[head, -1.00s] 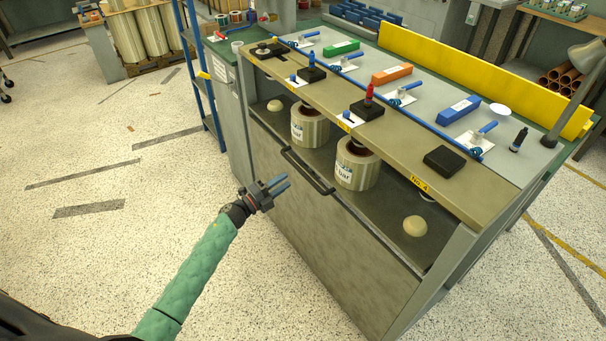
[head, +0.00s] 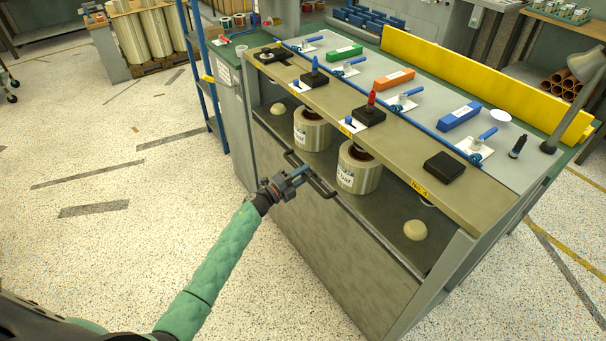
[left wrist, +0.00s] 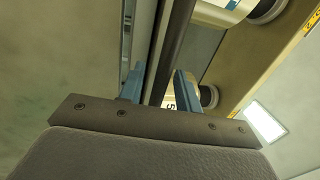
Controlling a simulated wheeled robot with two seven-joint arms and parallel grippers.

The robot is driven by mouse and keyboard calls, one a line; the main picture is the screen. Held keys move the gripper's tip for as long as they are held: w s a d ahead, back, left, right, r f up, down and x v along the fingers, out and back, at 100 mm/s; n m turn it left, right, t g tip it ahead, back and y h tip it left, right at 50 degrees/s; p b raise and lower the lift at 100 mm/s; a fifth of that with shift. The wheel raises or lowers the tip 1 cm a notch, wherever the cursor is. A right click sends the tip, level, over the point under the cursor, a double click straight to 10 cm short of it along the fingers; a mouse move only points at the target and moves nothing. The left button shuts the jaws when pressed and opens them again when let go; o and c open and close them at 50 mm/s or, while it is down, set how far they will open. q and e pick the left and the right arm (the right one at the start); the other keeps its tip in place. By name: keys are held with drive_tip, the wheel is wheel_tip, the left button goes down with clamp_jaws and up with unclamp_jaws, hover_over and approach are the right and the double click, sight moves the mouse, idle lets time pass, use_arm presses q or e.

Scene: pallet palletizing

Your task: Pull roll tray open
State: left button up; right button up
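The roll tray (head: 330,250) is the grey front panel under the worktop, with a black bar handle (head: 322,187) along its upper edge. Two film rolls (head: 312,131) (head: 357,170) stand behind the panel. My left gripper (head: 303,173) is at the handle, its blue fingers over the bar. In the left wrist view the dark handle bar (left wrist: 174,45) runs between the two spread fingers (left wrist: 158,80), with a gap visible on the left side of the bar. My right gripper is not in view.
The worktop (head: 400,150) above the tray carries black blocks, blue-handled clamps and coloured boxes. A blue rack post (head: 205,90) stands left of the cabinet. The speckled floor (head: 120,250) in front of the tray is clear.

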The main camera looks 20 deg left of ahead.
use_arm(q)
drive_tip(key=shift+c, duration=0.4)
clamp_jaws()
drive_tip(key=r+v, duration=0.3)
drive_tip(key=v, duration=1.4)
drive_tip(key=shift+s+a+r, duration=0.15)
drive_tip(key=shift+s+a, duration=0.3)
drive_tip(key=shift+s, duration=0.05)
drive_tip(key=shift+o, duration=0.4)
unclamp_jaws()
